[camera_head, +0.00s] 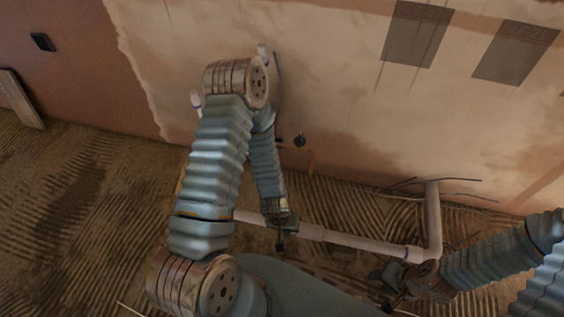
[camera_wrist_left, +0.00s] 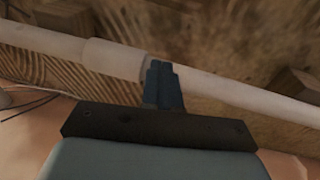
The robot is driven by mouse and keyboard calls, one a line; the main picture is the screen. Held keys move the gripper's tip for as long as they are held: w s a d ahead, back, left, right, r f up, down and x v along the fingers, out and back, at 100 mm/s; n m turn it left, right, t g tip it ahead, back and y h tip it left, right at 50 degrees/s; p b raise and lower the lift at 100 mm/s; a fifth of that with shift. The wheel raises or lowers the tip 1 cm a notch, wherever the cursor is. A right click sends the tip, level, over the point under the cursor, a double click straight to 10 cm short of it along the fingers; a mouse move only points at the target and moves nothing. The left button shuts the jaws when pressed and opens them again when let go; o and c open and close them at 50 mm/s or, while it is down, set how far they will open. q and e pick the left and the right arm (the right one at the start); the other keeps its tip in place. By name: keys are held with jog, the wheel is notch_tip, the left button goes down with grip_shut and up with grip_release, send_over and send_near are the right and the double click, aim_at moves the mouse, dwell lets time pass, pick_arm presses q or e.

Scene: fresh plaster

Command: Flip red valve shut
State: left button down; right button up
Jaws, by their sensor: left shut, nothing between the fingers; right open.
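A small dark round fitting (camera_head: 300,140) sits low on the wall, with a thin orange-red line beside and below it; it is too small to tell whether this is the red valve or how its handle is turned. My left gripper (camera_head: 281,246) points down by the pale pipe, below the fitting and apart from it. In the left wrist view its fingers (camera_wrist_left: 164,76) are shut and empty, in front of the pipe; contact cannot be told. My right gripper (camera_head: 384,289) is open and empty at the lower right, near the pipe's elbow.
The pale pipe (camera_head: 368,244) runs low across the floor and rises at an elbow; it also shows in the left wrist view (camera_wrist_left: 220,92). Thin wires (camera_head: 455,194) stick out by its upright end. A board (camera_head: 20,98) leans at far left. My left arm hides part of the wall.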

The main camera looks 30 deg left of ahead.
pick_arm(q)
jog(key=w+a+r+y, duration=0.4)
jog(key=w+r, duration=0.1)
jog(key=w, duration=0.2)
jog(key=w+a+r+t+y, duration=0.1)
jog(key=w+a+r+y, duration=0.3)
jog(key=w, duration=0.4)
jog(key=shift+w+a+r+n+t+p, duration=0.15)
jog(key=shift+a+r+n+t+p, duration=0.15)
jog(key=shift+a+r+n+p, duration=0.15)
jog(key=shift+f, duration=0.1)
jog(key=b+x, duration=0.3)
jog(key=x, duration=0.7)
jog(key=shift+a, duration=0.1)
jog(key=shift+a+h, duration=0.15)
jog(key=shift+h, duration=0.25)
